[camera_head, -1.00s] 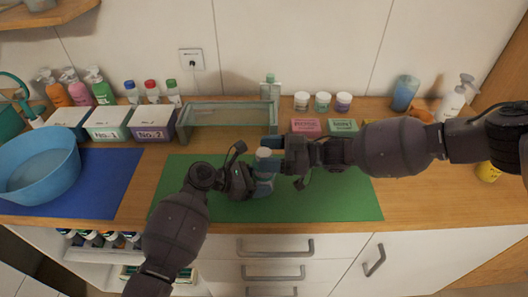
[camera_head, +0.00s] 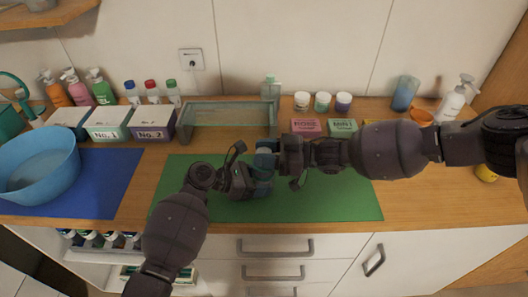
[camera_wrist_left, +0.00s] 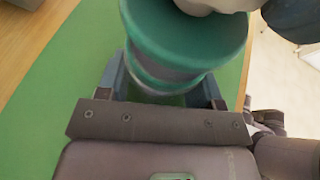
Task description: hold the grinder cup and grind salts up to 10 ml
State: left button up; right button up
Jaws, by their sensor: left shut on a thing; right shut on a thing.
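The grinder cup (camera_head: 264,174) stands upright over the green mat (camera_head: 330,205). In the left wrist view it is a teal and grey cup (camera_wrist_left: 180,50), with a pale piece at its top, partly cut off. My left gripper (camera_head: 260,186) is shut around its lower body, one finger on each side. My right gripper (camera_head: 268,150) reaches in from the right, just above my left one, and is shut on the grinder's top. The two grippers hide most of the cup in the head view. I cannot read any salt level.
A long greenish tray (camera_head: 228,113) stands behind the mat. Boxes No. 1 (camera_head: 108,124) and No. 2 (camera_head: 151,124) are left of it. A pink box (camera_head: 306,127) and a green box (camera_head: 343,127) are at the right back. A blue basin (camera_head: 38,165) is at far left.

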jog(key=shift+s+a+m+t+h, duration=0.15)
jog(key=shift+m+t+h, duration=0.35)
jog(key=shift+m+t, duration=1.4)
jog(key=shift+t, duration=0.8)
jog(key=o, duration=0.9)
jog(key=shift+h, duration=0.3)
jog(key=shift+o, duration=0.2)
jog(key=shift+d, duration=0.2)
jog(key=v, duration=1.1)
jog(key=shift+d, duration=0.4)
jog(key=shift+s, duration=0.1)
